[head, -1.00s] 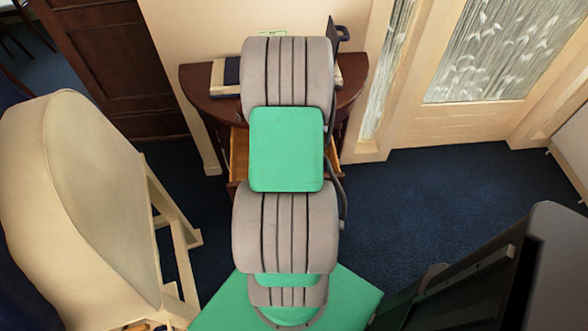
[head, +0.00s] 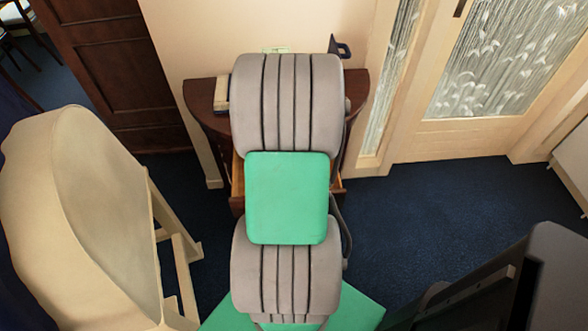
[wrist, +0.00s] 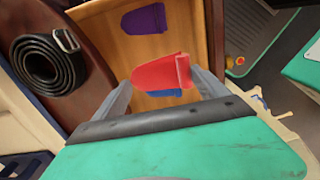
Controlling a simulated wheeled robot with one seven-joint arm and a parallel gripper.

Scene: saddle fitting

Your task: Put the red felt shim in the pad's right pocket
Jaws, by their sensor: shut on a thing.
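The red felt shim (wrist: 152,79) is between the fingers of my gripper (wrist: 163,80) in the wrist view. The gripper is shut on it, and one end of the shim looks curled. It is over the open wooden drawer (wrist: 185,35). A purple shim (wrist: 143,20) lies in the drawer, and part of a blue shim (wrist: 163,93) shows just below the red one. In the head view my arm hides the gripper and the shim. I cannot make out the pad or its right pocket in either view.
A coiled black belt (wrist: 48,75) with a buckle lies on the dark wooden table (head: 205,115), beside the drawer. A large beige padded form on a wooden stand (head: 80,220) is at the left. Blue carpet (head: 440,210) lies open to the right.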

